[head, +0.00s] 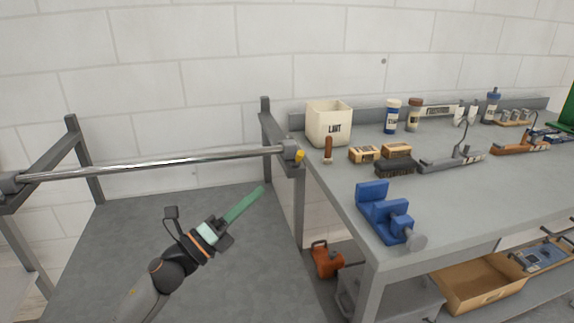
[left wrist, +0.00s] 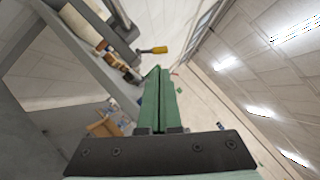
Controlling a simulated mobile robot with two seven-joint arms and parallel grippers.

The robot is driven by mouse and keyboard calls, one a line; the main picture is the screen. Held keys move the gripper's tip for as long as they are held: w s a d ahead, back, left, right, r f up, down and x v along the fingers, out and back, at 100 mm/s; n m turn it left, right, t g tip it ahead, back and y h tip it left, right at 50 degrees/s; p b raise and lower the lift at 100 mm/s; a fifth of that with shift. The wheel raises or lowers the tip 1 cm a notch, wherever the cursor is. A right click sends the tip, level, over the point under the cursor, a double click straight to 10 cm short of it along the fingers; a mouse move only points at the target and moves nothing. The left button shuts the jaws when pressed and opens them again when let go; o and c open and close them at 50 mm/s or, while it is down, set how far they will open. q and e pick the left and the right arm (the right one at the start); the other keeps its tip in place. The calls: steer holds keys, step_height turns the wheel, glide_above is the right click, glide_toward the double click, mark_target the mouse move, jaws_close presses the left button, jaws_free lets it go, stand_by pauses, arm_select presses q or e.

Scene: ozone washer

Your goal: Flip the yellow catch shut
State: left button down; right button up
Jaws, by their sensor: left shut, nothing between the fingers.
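The yellow catch (head: 300,156) is small and sits at the right end of a shiny metal bar (head: 165,164), beside a grey end block (head: 290,148). In the left wrist view the yellow catch (left wrist: 155,50) sticks out sideways from a grey bracket, just beyond my fingertips. My left gripper (head: 261,190) has long green fingers pressed together with nothing between them. In the head view its tips point up and right, below and left of the catch, apparently apart from it. The fingers also fill the middle of the left wrist view (left wrist: 158,70). My right gripper is out of view.
A grey workbench (head: 460,200) stands at the right, with a blue vise (head: 385,212) at its front edge. A white bin (head: 328,124), brushes and bottles stand on it. An orange-red can (head: 327,260) is below. The space under the bar is open.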

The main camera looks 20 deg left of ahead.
mark_target(297, 158)
arm_select(q)
steer(key=p+x, duration=0.1)
steer(key=x, duration=0.7)
steer(key=shift+w+d+r, duration=0.15)
steer(key=shift+w, duration=0.15)
steer(key=shift+w+d+r, duration=0.15)
steer(key=shift+w+d, duration=0.1)
steer(key=shift+w, duration=0.3)
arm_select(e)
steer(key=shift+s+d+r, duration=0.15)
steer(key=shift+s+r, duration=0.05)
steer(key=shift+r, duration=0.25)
arm_select(q)
steer(key=shift+p, duration=0.3)
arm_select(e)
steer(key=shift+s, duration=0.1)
